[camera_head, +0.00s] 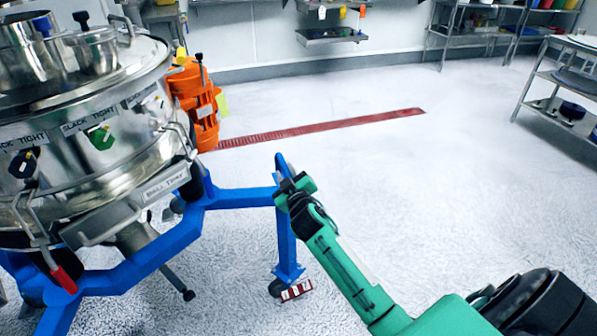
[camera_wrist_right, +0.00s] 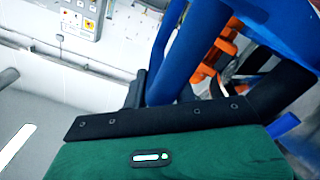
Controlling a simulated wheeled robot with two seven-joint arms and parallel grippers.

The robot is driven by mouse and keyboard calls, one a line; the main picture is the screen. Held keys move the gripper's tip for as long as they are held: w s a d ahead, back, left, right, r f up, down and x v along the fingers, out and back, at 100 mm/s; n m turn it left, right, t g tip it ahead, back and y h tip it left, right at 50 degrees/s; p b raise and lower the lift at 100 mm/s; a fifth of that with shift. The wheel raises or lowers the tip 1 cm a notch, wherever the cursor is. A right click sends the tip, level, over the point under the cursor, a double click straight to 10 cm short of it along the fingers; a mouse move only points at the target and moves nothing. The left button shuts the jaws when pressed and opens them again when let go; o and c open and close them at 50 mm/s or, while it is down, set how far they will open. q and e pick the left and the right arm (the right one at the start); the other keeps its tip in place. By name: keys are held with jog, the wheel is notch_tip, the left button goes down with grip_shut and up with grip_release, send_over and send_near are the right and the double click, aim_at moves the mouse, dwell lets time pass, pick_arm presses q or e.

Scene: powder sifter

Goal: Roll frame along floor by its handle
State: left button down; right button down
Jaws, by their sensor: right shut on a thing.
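The blue frame (camera_head: 240,198) stands on the floor at the left of the head view and carries the round steel sifter (camera_head: 95,150). Its upright handle (camera_head: 284,166) rises at the frame's right end, above a leg with a caster (camera_head: 277,287). My right gripper (camera_head: 293,185) is at this handle, shut on it. In the right wrist view the blue handle bar (camera_wrist_right: 185,50) runs up from the dark gripper fingers (camera_wrist_right: 145,90). The fingertips are partly hidden behind the bar and the gripper body. My left gripper is in neither view.
An orange motor unit (camera_head: 195,100) hangs on the sifter's far side. A red floor drain strip (camera_head: 330,127) crosses the white floor (camera_head: 420,190), which is open in the middle. Metal shelves (camera_head: 560,85) stand at the right and along the back wall.

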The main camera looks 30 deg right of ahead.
jog(key=shift+a+r, duration=0.15)
jog(key=shift+a, duration=0.1)
jog(key=c, duration=1.3)
grip_release()
jog(key=shift+c, duration=0.2)
jog(key=shift+o, duration=0.2)
jog(key=shift+w+a, duration=0.1)
jog(key=shift+a, duration=0.05)
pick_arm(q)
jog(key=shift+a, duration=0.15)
pick_arm(e)
jog(key=shift+d, duration=0.2)
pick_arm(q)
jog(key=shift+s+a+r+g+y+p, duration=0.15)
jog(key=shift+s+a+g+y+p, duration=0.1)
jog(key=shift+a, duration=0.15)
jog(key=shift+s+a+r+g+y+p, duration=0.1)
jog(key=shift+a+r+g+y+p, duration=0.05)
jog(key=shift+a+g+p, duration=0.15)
pick_arm(e)
jog(key=v, duration=1.4)
